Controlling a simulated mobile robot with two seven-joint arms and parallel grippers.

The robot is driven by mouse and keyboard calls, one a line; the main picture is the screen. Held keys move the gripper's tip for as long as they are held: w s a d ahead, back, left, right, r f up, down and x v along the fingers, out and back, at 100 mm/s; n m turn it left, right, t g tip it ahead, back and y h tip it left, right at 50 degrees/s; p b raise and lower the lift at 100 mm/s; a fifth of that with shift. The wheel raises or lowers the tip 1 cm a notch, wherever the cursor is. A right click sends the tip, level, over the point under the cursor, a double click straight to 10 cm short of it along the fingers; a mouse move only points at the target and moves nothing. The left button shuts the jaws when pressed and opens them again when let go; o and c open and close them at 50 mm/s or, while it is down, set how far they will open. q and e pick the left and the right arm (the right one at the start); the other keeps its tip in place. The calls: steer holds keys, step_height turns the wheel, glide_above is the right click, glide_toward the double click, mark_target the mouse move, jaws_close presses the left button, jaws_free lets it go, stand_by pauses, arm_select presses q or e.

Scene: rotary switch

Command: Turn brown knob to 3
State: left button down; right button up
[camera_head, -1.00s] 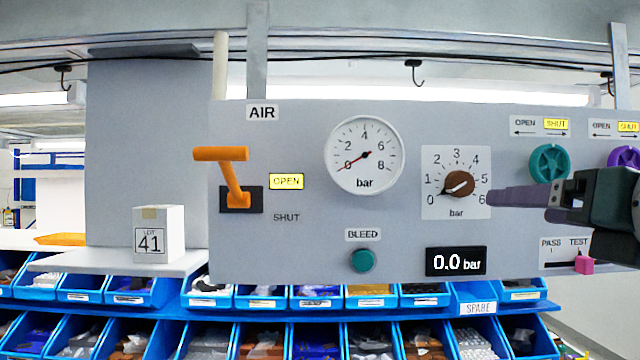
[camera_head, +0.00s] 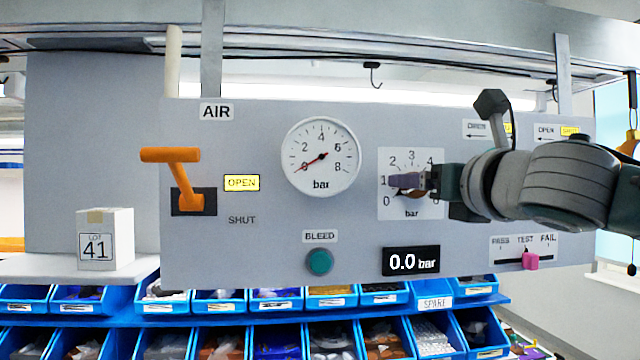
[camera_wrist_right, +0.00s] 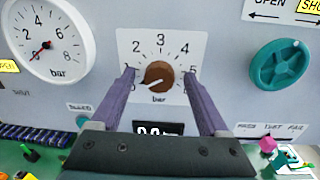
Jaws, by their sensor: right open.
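The brown knob (camera_wrist_right: 158,75) sits on a white dial plate (camera_wrist_right: 180,45) marked 0 to 6 bar. Its white pointer line aims to the lower left, toward 0. In the head view the knob (camera_head: 411,193) is partly hidden by my right gripper (camera_head: 402,182). In the right wrist view the right gripper (camera_wrist_right: 159,74) is open, with one purple finger on each side of the knob. A gap shows between each finger and the knob; I cannot tell how close the tips are to the panel. My left gripper is not in view.
A gauge (camera_head: 321,157) reads 0 and the display (camera_head: 411,261) shows 0.0 bar. An orange lever (camera_head: 184,180), a green bleed button (camera_head: 320,262), a pink slider (camera_head: 531,261) and a teal valve wheel (camera_wrist_right: 281,65) are also on the panel. Blue bins (camera_head: 220,300) stand below.

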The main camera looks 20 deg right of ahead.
steer(key=shift+c, duration=0.2)
jaws_close()
stand_by(0.5)
